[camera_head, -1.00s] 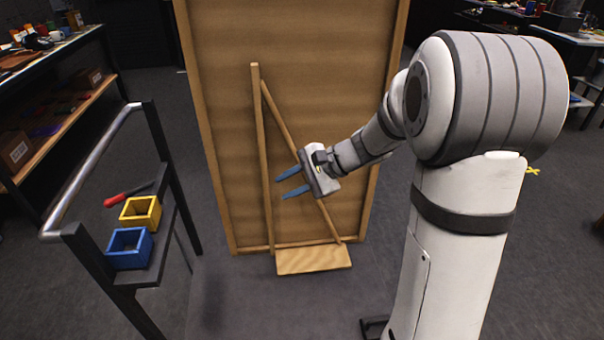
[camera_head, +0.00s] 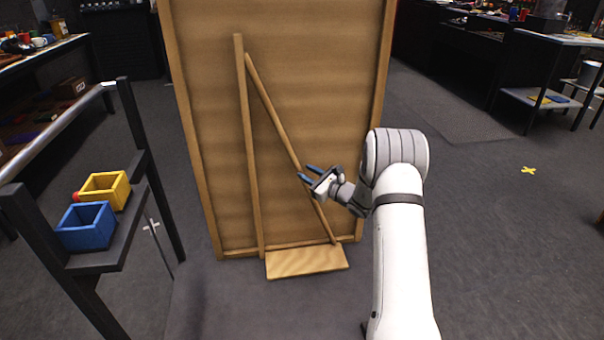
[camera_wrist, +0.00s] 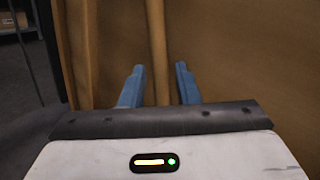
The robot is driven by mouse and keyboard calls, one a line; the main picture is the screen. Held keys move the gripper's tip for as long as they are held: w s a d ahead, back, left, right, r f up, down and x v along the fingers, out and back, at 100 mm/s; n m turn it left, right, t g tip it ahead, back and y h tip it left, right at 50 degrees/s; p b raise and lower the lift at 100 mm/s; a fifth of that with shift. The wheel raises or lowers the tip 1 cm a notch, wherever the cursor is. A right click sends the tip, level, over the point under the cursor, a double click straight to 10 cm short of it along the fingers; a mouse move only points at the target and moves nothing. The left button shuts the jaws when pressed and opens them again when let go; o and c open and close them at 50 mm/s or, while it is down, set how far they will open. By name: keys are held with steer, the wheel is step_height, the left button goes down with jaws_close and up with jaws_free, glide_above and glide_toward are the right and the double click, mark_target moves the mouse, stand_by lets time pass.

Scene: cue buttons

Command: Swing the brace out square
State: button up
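The brace (camera_head: 272,108) is a thin wooden bar that slants across the back of a wooden panel (camera_head: 205,150). It runs from near the top of an upright wooden post (camera_head: 249,160) down to the right, ending by a flat wooden board (camera_head: 305,262) at the foot. My gripper (camera_head: 308,172) is at the brace's lower half, with two blue fingers apart. In the wrist view a wooden bar, seemingly the brace (camera_wrist: 156,40), shows between the open fingertips (camera_wrist: 159,67). I cannot tell whether the fingers touch it.
At the left a dark rack holds a blue bin (camera_head: 87,227) and a yellow bin (camera_head: 105,190). Cluttered benches stand at the back left and back right (camera_head: 545,45). The floor right of the panel is open, with a yellow cross mark (camera_head: 528,170).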

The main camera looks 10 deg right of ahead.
mark_target(300, 169)
steer(key=shift+b+x, duration=0.3)
steer(key=shift+x, duration=1.5)
jaws_close()
